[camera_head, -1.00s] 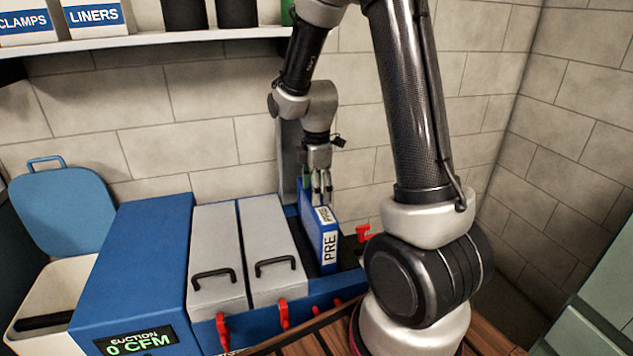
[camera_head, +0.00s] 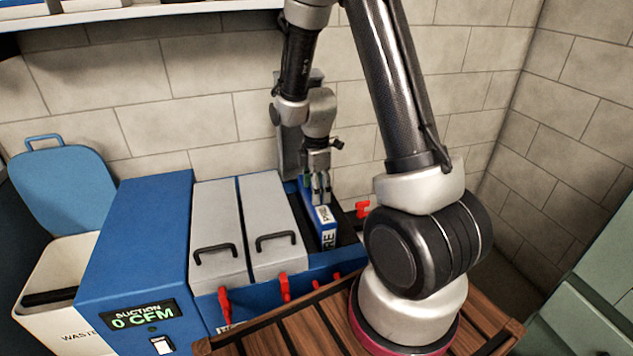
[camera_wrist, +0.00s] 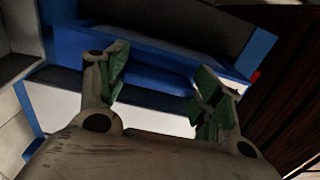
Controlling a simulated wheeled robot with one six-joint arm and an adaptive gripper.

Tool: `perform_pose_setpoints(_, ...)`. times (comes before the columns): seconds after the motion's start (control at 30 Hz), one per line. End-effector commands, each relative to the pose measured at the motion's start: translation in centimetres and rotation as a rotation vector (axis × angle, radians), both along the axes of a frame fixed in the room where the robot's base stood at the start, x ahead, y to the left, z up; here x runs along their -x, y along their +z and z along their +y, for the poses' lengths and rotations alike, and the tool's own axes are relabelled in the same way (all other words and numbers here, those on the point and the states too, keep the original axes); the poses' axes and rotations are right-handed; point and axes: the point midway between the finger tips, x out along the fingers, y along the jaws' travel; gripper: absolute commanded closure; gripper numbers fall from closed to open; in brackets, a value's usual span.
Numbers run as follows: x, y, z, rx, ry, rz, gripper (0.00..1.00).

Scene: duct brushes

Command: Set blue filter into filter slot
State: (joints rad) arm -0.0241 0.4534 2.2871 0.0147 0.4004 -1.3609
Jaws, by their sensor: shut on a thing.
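The blue filter (camera_head: 326,228), with white labels reading "PRE", stands upright, sunk partway into the open filter slot (camera_head: 346,234) of the blue suction machine. Its upper part still shows above the slot. My gripper (camera_head: 321,200) is above it, pointing down, with its fingers shut on its top edge. In the wrist view my green-padded fingers (camera_wrist: 158,88) stand on either side of a blue part, and the exact contact is hidden there.
Two grey lidded bays with black handles (camera_head: 274,240) stand left of the slot. A waste bin (camera_head: 55,285) with a raised blue lid (camera_head: 65,195) is at far left.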

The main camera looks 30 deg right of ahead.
Motion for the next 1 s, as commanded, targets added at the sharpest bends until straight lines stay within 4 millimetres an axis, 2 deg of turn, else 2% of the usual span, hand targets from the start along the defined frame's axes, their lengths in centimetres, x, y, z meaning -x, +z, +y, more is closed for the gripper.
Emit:
perform_pose_setpoints(0.6, 0.1, -4.8, 0.0, 0.000, 0.000, 0.002, 0.79)
perform_pose_setpoints(1.0, 0.0, -6.6, 0.0, 0.000, 0.000, 0.000, 0.79)
